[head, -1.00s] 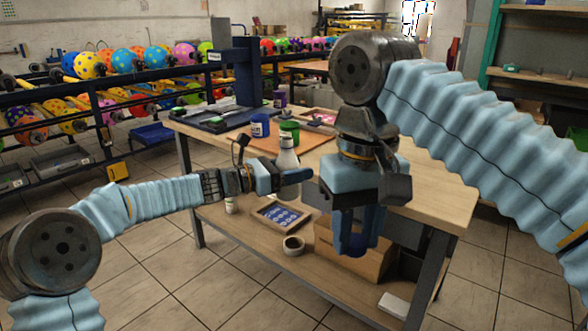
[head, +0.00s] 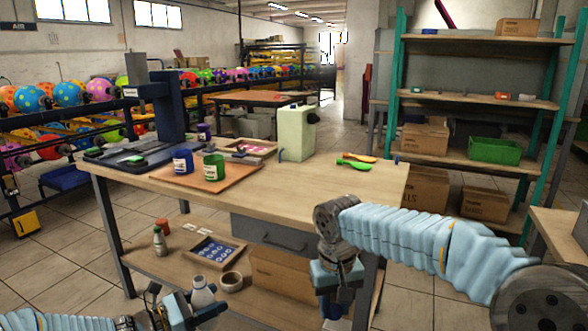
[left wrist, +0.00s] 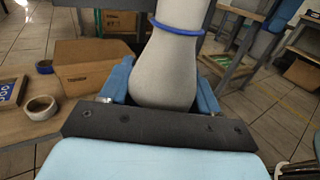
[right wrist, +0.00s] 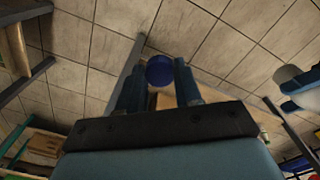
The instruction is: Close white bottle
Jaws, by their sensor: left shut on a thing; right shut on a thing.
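The white bottle (left wrist: 165,72) has a blue ring around its neck. My left gripper (left wrist: 163,100) is shut around its body. In the head view the bottle (head: 203,293) shows at the bottom edge, in front of the table, held by my left gripper (head: 200,316). My right gripper (right wrist: 160,78) is shut on a small round dark blue cap (right wrist: 160,70), apart from the bottle. In the head view my right gripper (head: 335,300) points down to the right of the bottle, and the cap cannot be made out there. The bottle's mouth is not clearly visible.
A shelf rack (head: 470,100) stands at the right.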

